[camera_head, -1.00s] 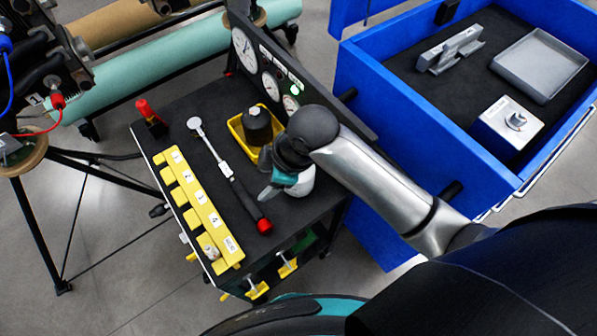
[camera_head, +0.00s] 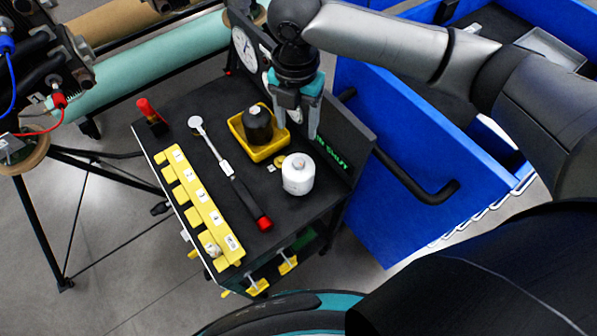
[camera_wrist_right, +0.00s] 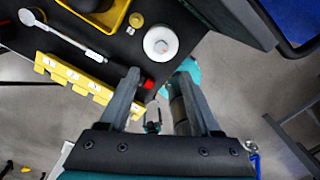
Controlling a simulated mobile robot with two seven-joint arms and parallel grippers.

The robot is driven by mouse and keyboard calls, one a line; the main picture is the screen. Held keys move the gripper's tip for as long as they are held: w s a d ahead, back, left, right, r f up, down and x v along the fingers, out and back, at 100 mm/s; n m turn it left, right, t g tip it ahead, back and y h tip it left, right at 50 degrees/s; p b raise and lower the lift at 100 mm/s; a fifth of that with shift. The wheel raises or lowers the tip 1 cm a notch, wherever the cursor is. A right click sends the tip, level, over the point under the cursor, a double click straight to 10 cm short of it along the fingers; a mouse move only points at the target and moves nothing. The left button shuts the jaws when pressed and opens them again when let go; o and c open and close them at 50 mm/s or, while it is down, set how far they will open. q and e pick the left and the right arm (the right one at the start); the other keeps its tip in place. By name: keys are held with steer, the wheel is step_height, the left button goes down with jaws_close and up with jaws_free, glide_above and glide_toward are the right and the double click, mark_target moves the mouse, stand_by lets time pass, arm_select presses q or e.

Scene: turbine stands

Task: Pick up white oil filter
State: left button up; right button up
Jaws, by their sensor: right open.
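The white oil filter (camera_head: 298,174) stands upright on the black cart top (camera_head: 205,205), near its right edge. It also shows in the right wrist view (camera_wrist_right: 160,43), beyond the fingertips and near the top centre. My right gripper (camera_head: 297,128) is open and empty, pointing down above the cart, over the area just behind the filter and apart from it. Its two fingers also show in the right wrist view (camera_wrist_right: 157,88), spread wide with nothing between them. My left gripper is not in view.
A yellow tray (camera_head: 238,128) with a black filter (camera_head: 258,125) stands behind the white one. A torque wrench (camera_head: 228,170) and a yellow numbered rack (camera_head: 200,205) lie to the left. A gauge panel (camera_head: 343,150) edges the cart, close to a blue drawer cabinet (camera_head: 400,200).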

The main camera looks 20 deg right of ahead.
glide_above(299, 161)
steer(key=f, duration=0.7)
steer(key=shift+a+f+b, duration=0.15)
steer(key=shift+a+b, duration=0.15)
steer(key=shift+d+f, duration=0.15)
steer(key=shift+f, duration=1.2)
steer(key=shift+d+f, duration=0.1)
steer(key=shift+f, duration=1.25)
jaws_close()
steer(key=shift+r, duration=0.1)
